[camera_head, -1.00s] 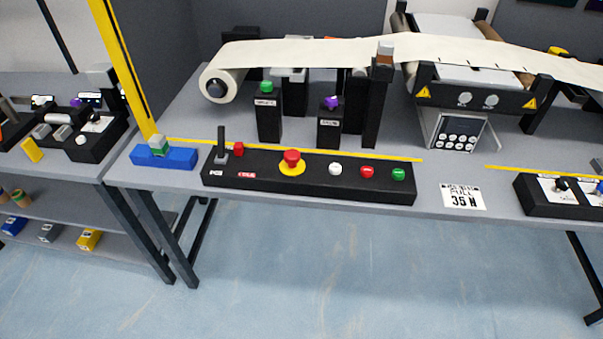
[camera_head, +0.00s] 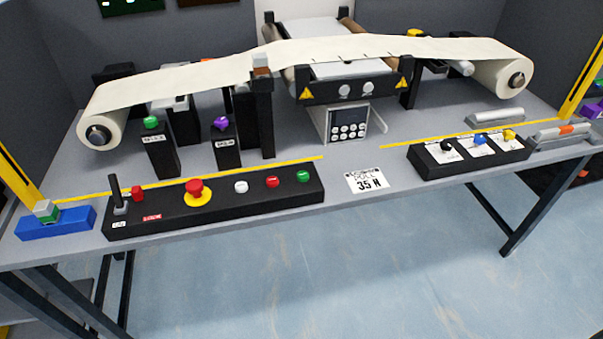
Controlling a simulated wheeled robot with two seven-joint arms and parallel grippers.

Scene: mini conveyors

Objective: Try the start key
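A black control box (camera_head: 152,224) lies along the front edge of the grey table. No button's label is readable, so I cannot tell which is the start key. Neither of my grippers is in view.
The machine with its white web (camera_head: 190,75) stands behind. Black posts with a green knob (camera_head: 151,123) and a purple knob (camera_head: 221,124) stand behind the box. A blue block (camera_head: 57,224) is left. A second box (camera_head: 470,156) with several knobs is right, past a "35 N" card (camera_head: 365,180).

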